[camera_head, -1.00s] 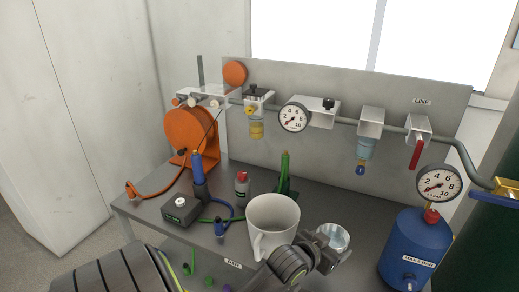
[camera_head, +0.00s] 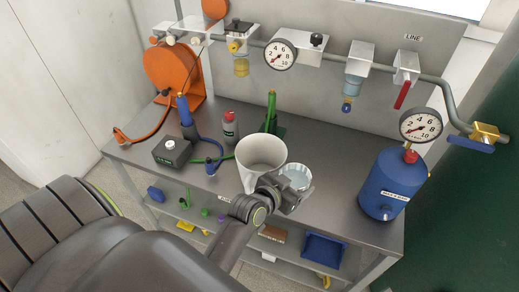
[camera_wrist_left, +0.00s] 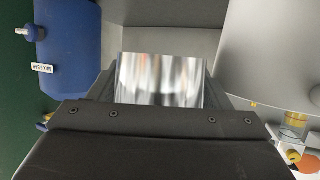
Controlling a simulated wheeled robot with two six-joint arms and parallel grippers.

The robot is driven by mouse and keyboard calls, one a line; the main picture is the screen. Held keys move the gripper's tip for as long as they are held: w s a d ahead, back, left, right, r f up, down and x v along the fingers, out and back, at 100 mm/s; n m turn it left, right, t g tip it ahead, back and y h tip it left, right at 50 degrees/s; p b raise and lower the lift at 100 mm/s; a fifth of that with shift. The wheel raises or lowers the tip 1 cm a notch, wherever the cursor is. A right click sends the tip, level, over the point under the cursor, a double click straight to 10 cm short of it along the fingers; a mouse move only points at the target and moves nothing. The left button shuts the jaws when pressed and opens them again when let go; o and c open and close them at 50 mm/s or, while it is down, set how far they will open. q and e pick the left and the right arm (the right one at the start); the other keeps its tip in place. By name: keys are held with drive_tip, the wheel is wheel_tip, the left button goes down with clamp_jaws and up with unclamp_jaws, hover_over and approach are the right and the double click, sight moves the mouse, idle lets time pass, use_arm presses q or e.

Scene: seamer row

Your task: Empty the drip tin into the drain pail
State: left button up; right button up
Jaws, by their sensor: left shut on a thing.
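The drip tin (camera_head: 298,174) is a small shiny metal cup, just right of the drain pail in the head view. It looks upright, and its open top shows a pale bluish inside. My left gripper (camera_head: 285,192) is shut on the tin, which also shows between the fingers in the left wrist view (camera_wrist_left: 160,80). I cannot tell whether the tin's base touches the bench. The drain pail (camera_head: 257,156) is a larger off-white vessel on the bench; in the left wrist view its wall (camera_wrist_left: 275,50) fills the upper right. My right gripper is not in view.
A blue tank (camera_head: 389,184) with a gauge (camera_head: 420,125) stands right of the tin. Behind the pail are a green stand (camera_head: 270,122) and a grey bottle (camera_head: 230,128). A pipe with gauges and a red lever (camera_head: 402,95) runs above. The bench (camera_head: 330,150) is bare behind the tin.

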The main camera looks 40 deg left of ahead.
sight(292, 165)
use_arm(q)
drive_tip(key=shift+w+a+r+p, duration=0.1)
drive_tip(key=shift+r+p, duration=0.5)
drive_tip(key=shift+r, duration=0.2)
drive_tip(key=shift+n+h, duration=0.5)
drive_tip(key=shift+n, duration=0.2)
drive_tip(key=r+p, duration=0.2)
drive_tip(key=a+r+p, duration=0.1)
drive_tip(key=r+p, duration=0.1)
drive_tip(key=r, duration=0.1)
drive_tip(key=shift+w+a, duration=0.1)
drive_tip(key=shift+a+f, duration=0.15)
drive_tip(key=shift+f, duration=0.3)
drive_tip(key=shift+w+a+r+n, duration=0.1)
drive_tip(key=shift+a+n, duration=0.05)
drive_tip(key=shift+n, duration=0.15)
drive_tip(key=shift+w+a+r+h, duration=0.1)
drive_tip(key=shift+a+h, duration=0.05)
drive_tip(key=shift+h, duration=0.35)
drive_tip(key=shift+a+r+n, duration=0.1)
drive_tip(key=shift+n, duration=0.2)
drive_tip(key=shift+w+a+r+g, duration=0.1)
drive_tip(key=shift+a+g, duration=0.15)
drive_tip(key=shift+g, duration=0.05)
drive_tip(key=shift+w+a+r+n+h, duration=0.1)
drive_tip(key=shift+a+r+n+h, duration=0.25)
drive_tip(key=shift+n, duration=0.25)
drive_tip(key=shift+a+f, duration=0.2)
